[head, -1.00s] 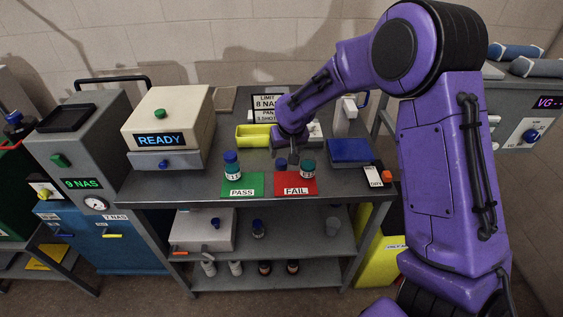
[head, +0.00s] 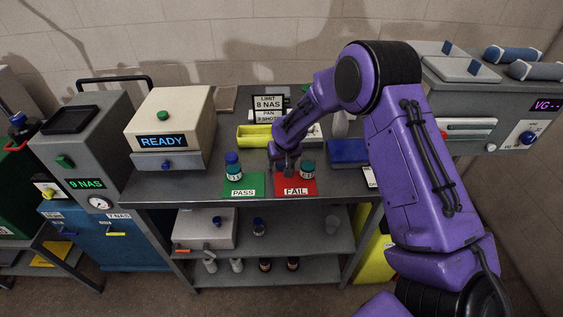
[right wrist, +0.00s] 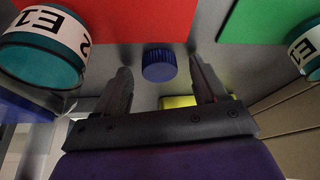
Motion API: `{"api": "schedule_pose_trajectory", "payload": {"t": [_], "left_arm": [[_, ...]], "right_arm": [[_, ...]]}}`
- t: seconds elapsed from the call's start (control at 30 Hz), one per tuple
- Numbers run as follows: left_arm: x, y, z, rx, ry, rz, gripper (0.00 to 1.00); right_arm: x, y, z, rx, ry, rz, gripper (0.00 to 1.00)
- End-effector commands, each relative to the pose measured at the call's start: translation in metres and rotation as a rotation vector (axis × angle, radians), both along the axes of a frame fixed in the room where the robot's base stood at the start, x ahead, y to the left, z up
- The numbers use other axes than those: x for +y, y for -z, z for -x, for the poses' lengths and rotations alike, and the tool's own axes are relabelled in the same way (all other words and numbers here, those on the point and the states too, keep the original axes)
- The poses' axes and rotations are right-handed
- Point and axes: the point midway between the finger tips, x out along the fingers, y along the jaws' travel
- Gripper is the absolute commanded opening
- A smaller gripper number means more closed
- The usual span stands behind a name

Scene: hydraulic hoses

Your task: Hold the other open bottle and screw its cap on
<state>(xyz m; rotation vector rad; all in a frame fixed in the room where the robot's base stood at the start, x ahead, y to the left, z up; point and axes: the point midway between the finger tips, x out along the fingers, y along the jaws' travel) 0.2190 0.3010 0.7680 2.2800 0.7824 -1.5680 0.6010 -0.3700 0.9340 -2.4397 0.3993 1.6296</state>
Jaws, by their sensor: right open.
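A bottle with a blue cap (head: 233,160) stands upright on the green PASS mat (head: 243,191). A teal bottle (head: 308,170) without a blue cap stands upright at the red FAIL mat (head: 295,188). My right gripper (head: 287,167) is low over the table, just left of that teal bottle. In the right wrist view, a loose blue cap (right wrist: 158,66) sits between the two open fingers, with gaps on both sides. In the head view my gripper mostly hides this cap. The teal bottle is also at the left of the wrist view (right wrist: 42,60). My left gripper is out of view.
A yellow tray (head: 254,136) and a limit sign (head: 268,103) stand behind my gripper. A blue box (head: 347,151) lies to the right of the teal bottle. The READY device (head: 165,140) occupies the table's left side. Several bottles stand on the lower shelves.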

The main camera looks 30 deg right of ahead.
Motion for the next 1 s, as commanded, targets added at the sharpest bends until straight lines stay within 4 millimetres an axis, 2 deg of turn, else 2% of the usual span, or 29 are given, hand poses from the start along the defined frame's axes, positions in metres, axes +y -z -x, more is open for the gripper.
{"api": "schedule_pose_trajectory", "payload": {"t": [0.2,0.27,0.3,0.4,0.8,1.0], "left_arm": [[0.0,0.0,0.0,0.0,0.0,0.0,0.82],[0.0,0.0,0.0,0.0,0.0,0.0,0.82],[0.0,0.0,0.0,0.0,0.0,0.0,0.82],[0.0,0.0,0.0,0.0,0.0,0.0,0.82],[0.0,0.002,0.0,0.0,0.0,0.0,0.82],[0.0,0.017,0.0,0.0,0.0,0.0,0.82]], "right_arm": [[0.0,0.0,0.0,0.0,0.0,0.0,0.71],[0.0,0.0,0.0,0.0,0.0,0.0,0.51],[0.0,0.0,0.0,0.0,0.0,0.0,0.38],[0.0,0.0,0.0,0.0,-0.001,0.0,0.12],[0.0,-0.002,0.0,0.0,-0.001,0.001,0.12],[0.0,-0.022,-0.001,-0.005,0.0,0.002,0.12]]}}
